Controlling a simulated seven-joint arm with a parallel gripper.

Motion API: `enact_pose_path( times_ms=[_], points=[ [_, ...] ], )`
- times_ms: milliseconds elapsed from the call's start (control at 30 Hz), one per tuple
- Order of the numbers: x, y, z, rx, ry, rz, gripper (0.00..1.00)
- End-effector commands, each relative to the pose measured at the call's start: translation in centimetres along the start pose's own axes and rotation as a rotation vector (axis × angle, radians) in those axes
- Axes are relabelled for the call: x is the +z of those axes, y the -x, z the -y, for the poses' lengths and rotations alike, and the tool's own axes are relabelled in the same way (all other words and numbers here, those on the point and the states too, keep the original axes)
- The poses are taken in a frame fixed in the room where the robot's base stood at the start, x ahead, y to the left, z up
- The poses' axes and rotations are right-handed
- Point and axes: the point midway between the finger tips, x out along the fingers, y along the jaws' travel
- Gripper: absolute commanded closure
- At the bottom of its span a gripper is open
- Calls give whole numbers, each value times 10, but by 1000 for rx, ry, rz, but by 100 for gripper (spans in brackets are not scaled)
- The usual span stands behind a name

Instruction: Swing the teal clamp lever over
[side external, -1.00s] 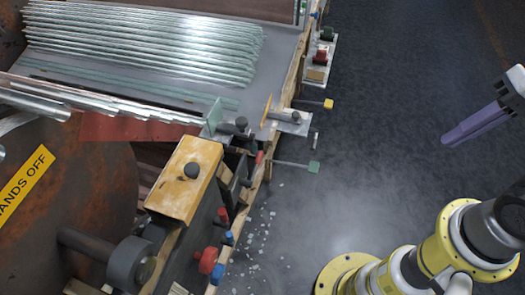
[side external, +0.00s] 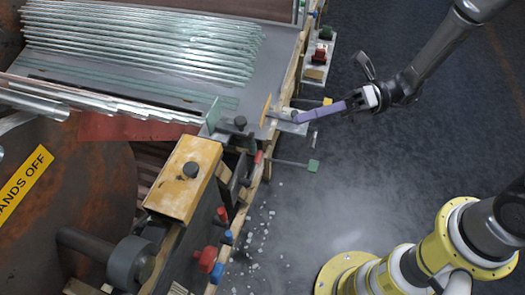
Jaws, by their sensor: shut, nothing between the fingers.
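The teal clamp lever (side external: 291,162) is a thin rod with a teal-green block (side external: 313,166) on its end. It sticks out to the right from the bench's edge, over the dark floor. My gripper (side external: 300,117) comes in from the upper right with its long purple fingers shut and empty. The fingertips are above and left of the teal block in the picture, apart from it, over a small metal plate (side external: 288,125) at the bench edge. I cannot tell whether they touch the plate.
An orange upright tab (side external: 265,109) and a teal plate (side external: 213,115) stand left of the fingers. Glass tubes (side external: 140,45) lie on the bench behind. Red (side external: 207,259) and blue (side external: 217,273) knobs line the lower edge. The floor right of the teal block is open.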

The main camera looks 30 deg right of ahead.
Motion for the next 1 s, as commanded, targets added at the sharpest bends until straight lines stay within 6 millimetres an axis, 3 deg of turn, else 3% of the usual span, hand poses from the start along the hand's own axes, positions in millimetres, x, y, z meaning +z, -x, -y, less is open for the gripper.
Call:
enact_pose_path(
  times_ms=[33, 200, 333, 533, 1000],
  points=[
    [-5, -1, 21, -11, -79, 33, 100],
    [-28, 0, 77, -62, -264, 110, 100],
    [-54, 0, 103, -89, -359, 113, 100],
    [-76, 1, 116, -101, -427, 100, 100],
    [-78, -4, 117, -101, -430, 95, 100]
  ],
)
